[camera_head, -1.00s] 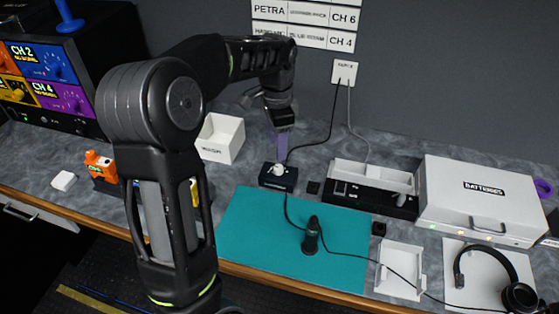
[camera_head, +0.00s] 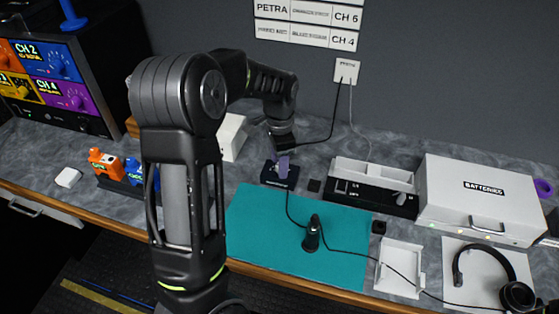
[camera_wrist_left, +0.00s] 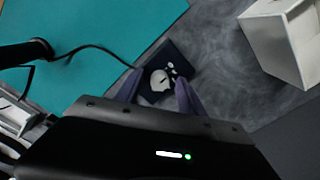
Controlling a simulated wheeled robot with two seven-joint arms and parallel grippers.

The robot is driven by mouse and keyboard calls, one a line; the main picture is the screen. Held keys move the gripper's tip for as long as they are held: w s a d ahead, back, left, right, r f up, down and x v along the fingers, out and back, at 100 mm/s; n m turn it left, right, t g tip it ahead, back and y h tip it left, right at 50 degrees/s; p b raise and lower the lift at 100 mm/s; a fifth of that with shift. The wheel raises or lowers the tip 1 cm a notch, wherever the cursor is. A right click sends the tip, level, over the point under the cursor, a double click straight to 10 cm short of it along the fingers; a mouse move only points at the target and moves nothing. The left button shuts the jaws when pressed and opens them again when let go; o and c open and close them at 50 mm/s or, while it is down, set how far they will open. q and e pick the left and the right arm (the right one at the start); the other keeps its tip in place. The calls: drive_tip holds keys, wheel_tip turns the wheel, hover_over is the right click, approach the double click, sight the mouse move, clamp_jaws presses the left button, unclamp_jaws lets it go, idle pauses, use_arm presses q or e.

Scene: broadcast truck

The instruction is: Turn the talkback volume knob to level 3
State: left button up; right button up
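In the left wrist view the gripper (camera_wrist_left: 158,86) is open, with one finger on each side of the knob and gaps showing. The knob's level is too small to read. My right gripper is not in view.
A white bin (camera_head: 233,137) stands behind and left of the box, partly behind my arm. A teal mat (camera_head: 260,225) with a black upright device (camera_head: 312,235) and cables lies in front. A black unit (camera_head: 370,196) and a white batteries case (camera_head: 478,200) stand right.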

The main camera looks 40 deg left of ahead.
use_arm(q)
clamp_jaws()
idle(0.3)
drive_tip(key=shift+m, duration=0.4)
drive_tip(key=shift+m+b, duration=0.5)
drive_tip(key=shift+m, duration=0.3)
drive_tip(key=m, duration=0.3)
drive_tip(key=shift+b, duration=0.4)
drive_tip(key=m, duration=0.5)
drive_tip(key=shift+w+a+m, duration=0.1)
drive_tip(key=shift+m, duration=0.3)
drive_tip(key=m, duration=0.6)
drive_tip(key=shift+m, duration=0.3)
drive_tip(key=shift+w, duration=0.1)
